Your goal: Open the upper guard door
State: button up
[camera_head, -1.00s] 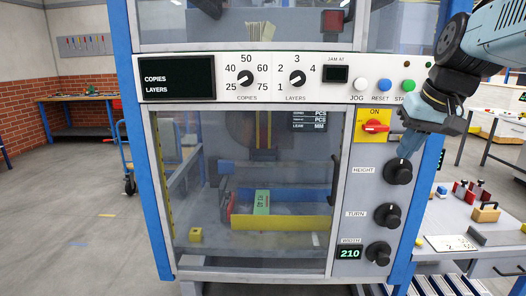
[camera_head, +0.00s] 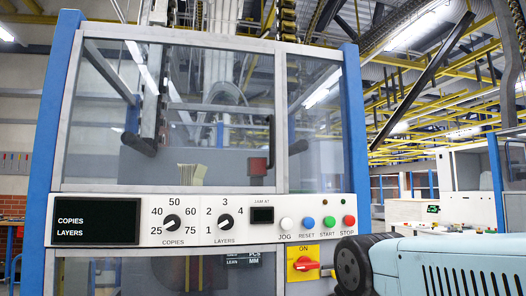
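The upper guard door (camera_head: 225,110) is a large clear panel in a pale metal frame, filling the upper front of the machine. It looks closed. Its black upright handle (camera_head: 271,143) is near the door's right edge, above the control strip. My gripper is out of view. Only a light-blue and black part of my arm shows at the lower right, in front of the machine's right side.
The white control strip (camera_head: 260,236) carries knobs and coloured buttons below the door. The red-and-yellow ON switch (camera_head: 305,263) is beside my arm. Blue posts (camera_head: 354,140) edge the machine. A narrower clear panel (camera_head: 315,110) adjoins the door's right side.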

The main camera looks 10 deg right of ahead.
aim_at(276, 136)
jog(key=z, duration=0.8)
jog(key=k, duration=0.45)
jog(key=u, duration=0.25)
